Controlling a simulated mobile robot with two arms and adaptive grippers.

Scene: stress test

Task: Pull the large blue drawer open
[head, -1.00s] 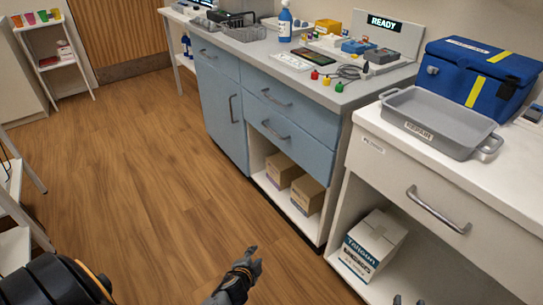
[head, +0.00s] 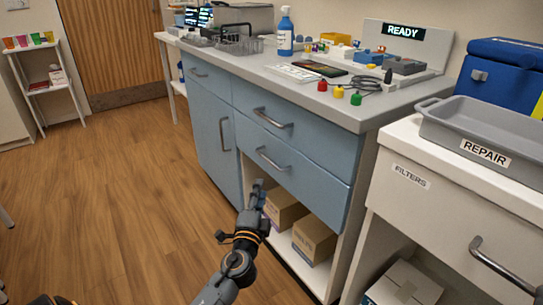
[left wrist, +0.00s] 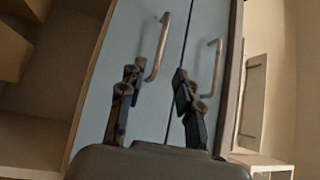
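The blue cabinet has two drawers stacked right of a tall door. The lower drawer (head: 300,178), seemingly the larger, is closed, with a grey bar handle (head: 272,160). In the left wrist view the picture is turned sideways and this handle (left wrist: 160,45) lies beyond and between my fingers. My left gripper (head: 258,188) is just below the handle in the head view, in front of the cabinet. In the left wrist view its two fingers (left wrist: 156,74) are spread with nothing between them. My right gripper is not in view.
The upper blue drawer (head: 291,119) is closed too. Cardboard boxes (head: 314,241) sit on the open shelf below. A white cabinet (head: 450,205) with a grey tray (head: 510,132) stands at the right. The wooden floor (head: 110,190) at left is clear.

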